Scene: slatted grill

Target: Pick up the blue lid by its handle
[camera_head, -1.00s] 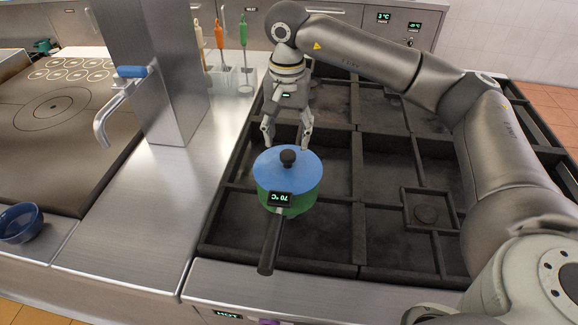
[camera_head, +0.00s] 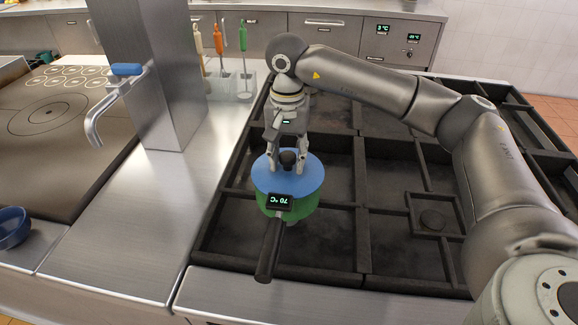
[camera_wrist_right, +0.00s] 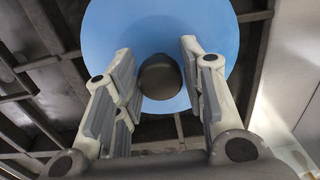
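The blue lid (camera_head: 283,181) sits on a green pot (camera_head: 297,205) on the grill. Its dark round handle (camera_head: 288,157) stands up in the middle. My right gripper (camera_head: 287,168) is open, with its fingertips just above the lid and one finger on either side of the handle. In the right wrist view the handle (camera_wrist_right: 160,77) lies between the two open fingers (camera_wrist_right: 158,85), with a gap on both sides, and the blue lid (camera_wrist_right: 165,25) spreads behind it. My left gripper is not in view.
The pot's black handle (camera_head: 270,250) points to the front. Dark grill slats (camera_head: 335,232) surround the pot. A steel column with a tap (camera_head: 115,95) and hanging utensils (camera_head: 220,50) stand to the left. A blue bowl (camera_head: 12,228) is at the far left.

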